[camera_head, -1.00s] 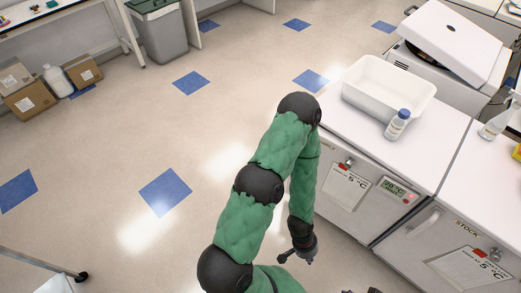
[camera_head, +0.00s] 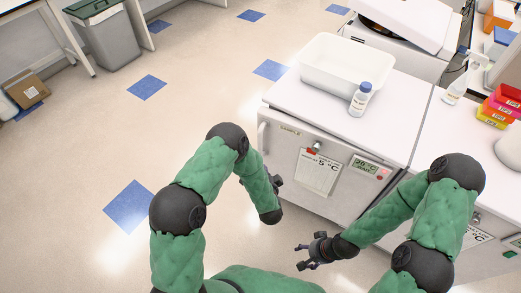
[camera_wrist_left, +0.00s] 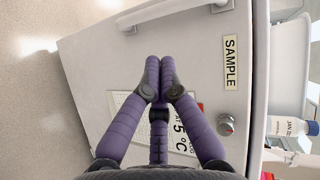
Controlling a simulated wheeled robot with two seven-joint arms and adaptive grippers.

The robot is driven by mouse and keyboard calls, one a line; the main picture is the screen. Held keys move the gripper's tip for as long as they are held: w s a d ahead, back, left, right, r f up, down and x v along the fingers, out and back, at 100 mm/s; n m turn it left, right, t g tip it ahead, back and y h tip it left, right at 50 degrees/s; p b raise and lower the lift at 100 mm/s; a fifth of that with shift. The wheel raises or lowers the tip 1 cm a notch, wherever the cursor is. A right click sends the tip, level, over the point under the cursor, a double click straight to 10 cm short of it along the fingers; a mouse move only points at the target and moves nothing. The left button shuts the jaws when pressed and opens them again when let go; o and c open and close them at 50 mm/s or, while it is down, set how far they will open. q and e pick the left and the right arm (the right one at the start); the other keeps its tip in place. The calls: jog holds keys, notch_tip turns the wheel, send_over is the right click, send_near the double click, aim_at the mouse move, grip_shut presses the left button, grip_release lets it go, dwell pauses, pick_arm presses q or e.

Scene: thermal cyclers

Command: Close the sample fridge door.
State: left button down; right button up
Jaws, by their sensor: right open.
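The sample fridge (camera_head: 335,155) is a white-topped cabinet with a grey front, a SAMPLE label and a "5 °C" notice. Its door handle (camera_head: 262,137) is at the left side of the front; the handle also shows at the top of the left wrist view (camera_wrist_left: 175,12). My left gripper (camera_head: 277,182) is in front of the door's lower left part. Its purple fingers (camera_wrist_left: 159,75) are drawn together, pointing at the door with nothing visible between them. My right gripper (camera_head: 303,256) is open and empty, lower and further right.
A white bin (camera_head: 345,68) and a blue-capped bottle (camera_head: 361,98) stand on the fridge top. Another cabinet with coloured boxes (camera_head: 502,105) adjoins on the right. A grey waste bin (camera_head: 105,37) stands far left. The floor left of the fridge is clear.

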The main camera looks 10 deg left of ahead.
aim_at(260, 142)
pick_arm(q)
jog(key=shift+m+t, duration=0.3)
jog(key=shift+m, duration=0.1)
jog(key=b+x, duration=0.1)
jog(key=x, duration=0.3)
jog(key=r+b+x, duration=0.1)
jog(key=b+x, duration=0.1)
jog(key=x, duration=0.2)
jog(key=b+x, duration=0.1)
jog(key=x, duration=0.4)
jog(key=shift+w+a+r, duration=0.2)
jog(key=shift+a, duration=0.05)
jog(key=shift+w+a+b, duration=0.1)
jog(key=shift+w+b, duration=0.25)
jog(key=shift+r, duration=0.1)
